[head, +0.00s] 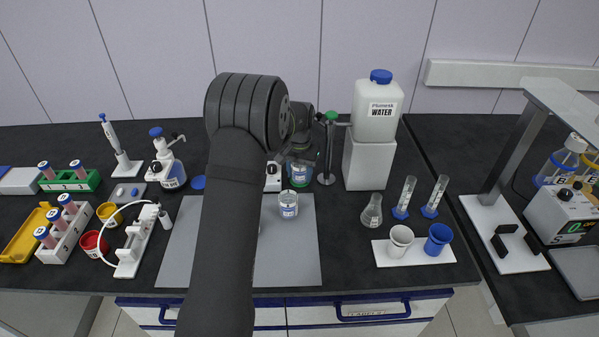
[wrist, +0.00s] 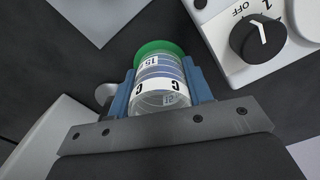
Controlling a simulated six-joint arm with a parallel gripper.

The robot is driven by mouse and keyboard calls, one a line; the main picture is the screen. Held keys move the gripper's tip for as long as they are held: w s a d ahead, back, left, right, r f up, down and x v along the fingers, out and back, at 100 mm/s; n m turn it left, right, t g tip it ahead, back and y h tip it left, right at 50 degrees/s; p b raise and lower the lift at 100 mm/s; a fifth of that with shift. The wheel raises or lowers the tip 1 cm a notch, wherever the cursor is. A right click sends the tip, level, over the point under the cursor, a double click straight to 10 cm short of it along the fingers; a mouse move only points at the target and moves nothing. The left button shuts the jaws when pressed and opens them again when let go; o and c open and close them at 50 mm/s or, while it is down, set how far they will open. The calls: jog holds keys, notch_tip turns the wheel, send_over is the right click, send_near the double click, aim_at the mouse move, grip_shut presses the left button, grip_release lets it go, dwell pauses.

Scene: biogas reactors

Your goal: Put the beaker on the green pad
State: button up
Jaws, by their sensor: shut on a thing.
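My gripper (wrist: 168,98) is shut on a clear beaker with a white label marked C (wrist: 160,88), between its two blue fingers. The green pad (wrist: 160,46) is a round disc showing just past the far end of the beaker in the wrist view. The beaker hides part of it, and I cannot tell whether they touch. In the head view my gripper (head: 299,152) is behind the grey mat, partly hidden by my arm, with the held beaker (head: 300,175) below it.
A white device with a black knob (wrist: 258,38) is close beside the beaker. Another labelled beaker (head: 289,205) stands on the grey mat (head: 290,255). A metal stand (head: 327,155) and the water container (head: 376,108) are to the right. A blue disc (head: 198,183) lies left of my arm.

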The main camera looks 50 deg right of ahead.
jog(key=o, duration=1)
jog(key=shift+f, duration=0.1)
notch_tip(320, 180, up, 12)
jog(key=shift+f, duration=3.8)
